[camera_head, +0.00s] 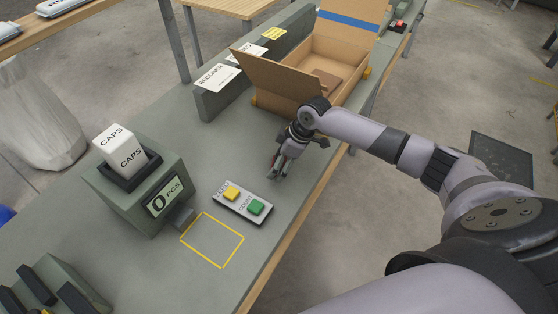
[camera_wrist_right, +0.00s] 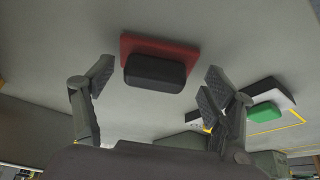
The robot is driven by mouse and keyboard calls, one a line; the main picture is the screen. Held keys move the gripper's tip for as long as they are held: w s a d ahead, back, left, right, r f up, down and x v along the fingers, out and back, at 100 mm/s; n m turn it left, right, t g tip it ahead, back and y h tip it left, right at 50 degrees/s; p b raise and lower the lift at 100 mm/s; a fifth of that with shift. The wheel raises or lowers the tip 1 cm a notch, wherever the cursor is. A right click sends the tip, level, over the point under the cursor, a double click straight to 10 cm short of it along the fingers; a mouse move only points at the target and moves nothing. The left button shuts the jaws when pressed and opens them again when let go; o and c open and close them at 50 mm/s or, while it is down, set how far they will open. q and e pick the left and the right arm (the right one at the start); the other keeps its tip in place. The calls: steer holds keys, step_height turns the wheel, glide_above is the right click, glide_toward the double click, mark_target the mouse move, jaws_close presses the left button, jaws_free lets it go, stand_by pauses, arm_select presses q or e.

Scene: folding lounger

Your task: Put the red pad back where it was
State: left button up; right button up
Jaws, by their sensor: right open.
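The red pad (camera_wrist_right: 191,52) lies flat on the grey bench top, with a black block (camera_wrist_right: 155,72) on it, in the right wrist view. My right gripper (camera_wrist_right: 160,70) is open, with one finger on each side of the black block. I see no clear contact. In the head view my right gripper (camera_head: 283,165) points down at the bench, and only a sliver of red shows by its fingers. My left gripper is not in view.
A two-button panel (camera_head: 235,208), yellow and green, sits close to my gripper. An empty yellow outlined square (camera_head: 212,240) is marked beside it. A CAPS dispenser (camera_head: 145,185) reading 0 PCS stands left. An open cardboard box (camera_head: 290,90) and a RECLINER-labelled grey block (camera_head: 215,100) stand behind.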

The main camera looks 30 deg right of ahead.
steer(key=b+v, duration=0.1)
steer(key=v, duration=1.1)
steer(key=shift+b, duration=0.3)
